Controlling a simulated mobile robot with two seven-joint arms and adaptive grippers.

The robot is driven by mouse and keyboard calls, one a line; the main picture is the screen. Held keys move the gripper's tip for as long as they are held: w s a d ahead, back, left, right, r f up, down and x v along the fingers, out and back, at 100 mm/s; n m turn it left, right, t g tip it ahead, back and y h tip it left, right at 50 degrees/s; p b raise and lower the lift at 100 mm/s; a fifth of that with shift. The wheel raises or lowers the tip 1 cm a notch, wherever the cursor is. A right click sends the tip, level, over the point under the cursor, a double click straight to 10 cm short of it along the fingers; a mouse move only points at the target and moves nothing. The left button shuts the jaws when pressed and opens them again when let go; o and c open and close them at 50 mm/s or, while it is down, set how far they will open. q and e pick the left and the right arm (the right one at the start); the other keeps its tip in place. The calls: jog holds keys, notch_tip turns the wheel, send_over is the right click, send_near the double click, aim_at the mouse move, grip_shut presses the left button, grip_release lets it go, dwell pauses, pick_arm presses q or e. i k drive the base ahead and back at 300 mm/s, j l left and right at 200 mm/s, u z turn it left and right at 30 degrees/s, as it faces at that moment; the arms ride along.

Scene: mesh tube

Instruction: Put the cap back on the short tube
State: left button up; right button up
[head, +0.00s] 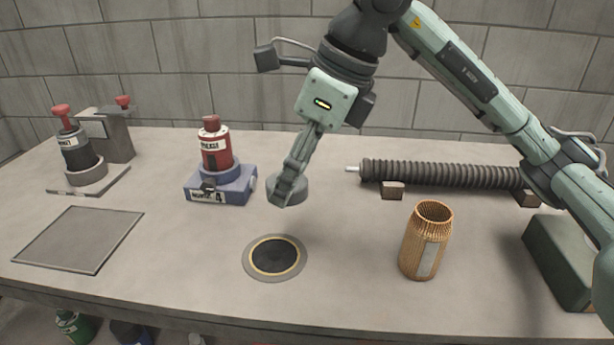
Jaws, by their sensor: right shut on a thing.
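The short tube (425,250) is a tan mesh cylinder with a pale label. It stands upright at the right front of the table, and its top is open. My right gripper (284,194) reaches down left of the tube, near the middle of the table. It is shut on a round grey piece, which looks like the cap (299,190). The fingers hide part of this piece, and I cannot tell whether it touches the table. My left gripper is not in view.
A round dark pad with a yellow ring (275,257) lies left of the tube. A ribbed dark tube (440,174) lies on small blocks behind. A red bottle (215,150) stands on a blue base (235,187). A green block (560,262) sits far right.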

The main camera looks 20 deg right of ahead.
aim_at(429, 228)
jog(key=k, duration=1)
